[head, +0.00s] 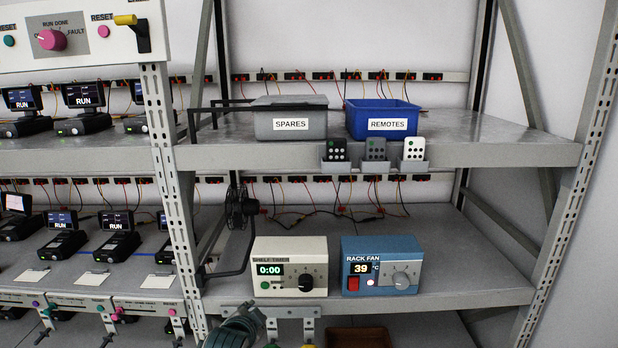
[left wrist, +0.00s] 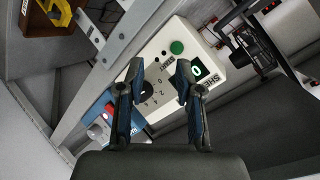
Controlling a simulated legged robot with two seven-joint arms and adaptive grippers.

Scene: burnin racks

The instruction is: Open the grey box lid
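The grey box (head: 290,126) labelled SPARES stands on the upper shelf in the head view. Its grey lid (head: 290,103) lies flat across the top and looks closed. My left gripper (left wrist: 160,72) shows in the left wrist view with its two fingers apart and nothing between them. Beyond the fingers is the cream shelf timer (left wrist: 160,85), seen tilted; I cannot tell if they touch it. The grey box is not seen in the left wrist view. My right gripper is in neither view.
A blue REMOTES bin (head: 384,112) stands close to the right of the grey box. Several remotes sit in holders at the shelf front. A dark fan (head: 238,208), the shelf timer (head: 290,266) and the blue rack fan unit (head: 382,265) are lower. The upper shelf's right side is clear.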

